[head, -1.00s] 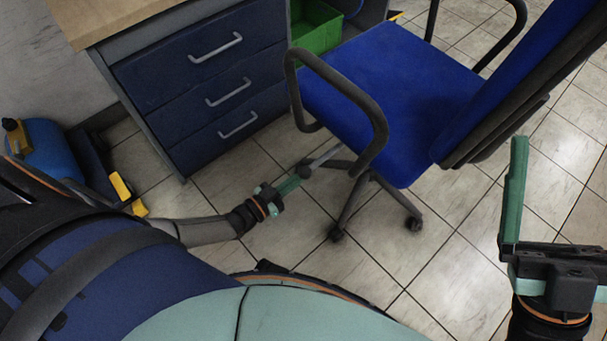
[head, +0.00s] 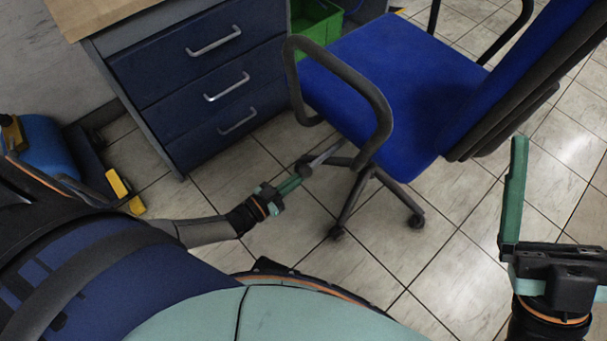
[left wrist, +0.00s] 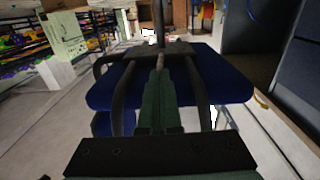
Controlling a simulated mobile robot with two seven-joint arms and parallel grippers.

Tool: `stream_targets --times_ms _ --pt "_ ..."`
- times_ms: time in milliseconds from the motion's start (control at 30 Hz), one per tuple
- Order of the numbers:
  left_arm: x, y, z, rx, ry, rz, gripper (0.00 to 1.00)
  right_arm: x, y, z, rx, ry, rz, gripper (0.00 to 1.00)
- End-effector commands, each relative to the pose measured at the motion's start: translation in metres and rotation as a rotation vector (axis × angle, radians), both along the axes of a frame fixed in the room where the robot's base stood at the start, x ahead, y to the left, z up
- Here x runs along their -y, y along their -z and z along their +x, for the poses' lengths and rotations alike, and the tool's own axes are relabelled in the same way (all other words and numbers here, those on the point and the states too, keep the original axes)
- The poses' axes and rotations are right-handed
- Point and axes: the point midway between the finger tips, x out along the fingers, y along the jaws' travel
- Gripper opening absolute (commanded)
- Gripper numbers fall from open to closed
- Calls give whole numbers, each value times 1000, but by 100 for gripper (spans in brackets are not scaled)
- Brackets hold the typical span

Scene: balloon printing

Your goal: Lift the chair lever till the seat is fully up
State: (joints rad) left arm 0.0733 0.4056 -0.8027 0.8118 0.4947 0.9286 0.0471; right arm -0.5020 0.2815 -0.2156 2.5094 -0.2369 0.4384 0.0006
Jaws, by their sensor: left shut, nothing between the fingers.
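The office chair has a blue seat (head: 400,95) and black armrests. A thin grey lever (head: 324,157) with a dark knob (head: 304,170) sticks out under the seat towards the lower left. My left gripper (head: 290,186) is shut and empty, its green fingertips right at the knob; whether they touch it I cannot tell. In the left wrist view the shut fingers (left wrist: 158,105) point at the chair, with the blue seat (left wrist: 225,82) behind them. My right gripper, with one green finger (head: 514,195) showing, is open and empty; its other finger is out of view.
A dark blue drawer cabinet (head: 205,85) stands left of the chair, close behind my left gripper. A green bin (head: 317,27) is beside it. A blue tank (head: 48,155) with yellow parts is at the far left. Tiled floor (head: 440,270) is clear in front of the chair.

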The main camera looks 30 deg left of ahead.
Motion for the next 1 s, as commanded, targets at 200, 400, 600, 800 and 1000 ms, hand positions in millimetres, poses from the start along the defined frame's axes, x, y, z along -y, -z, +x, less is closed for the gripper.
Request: stream_targets --times_ms 200,400,600,800,1000 --pt "0 22 0 0 0 0 0 0 22 0 0 0 0 100" --pt "0 28 -1 -1 0 0 0 0 28 0 0 0 0 100" --pt "-8 27 -19 -5 -1 1 0 0 22 0 0 0 0 100" --pt "-18 26 -40 -3 0 1 0 0 18 0 0 0 0 100" --pt "-28 27 -63 -3 -1 0 0 0 15 0 0 0 0 100"
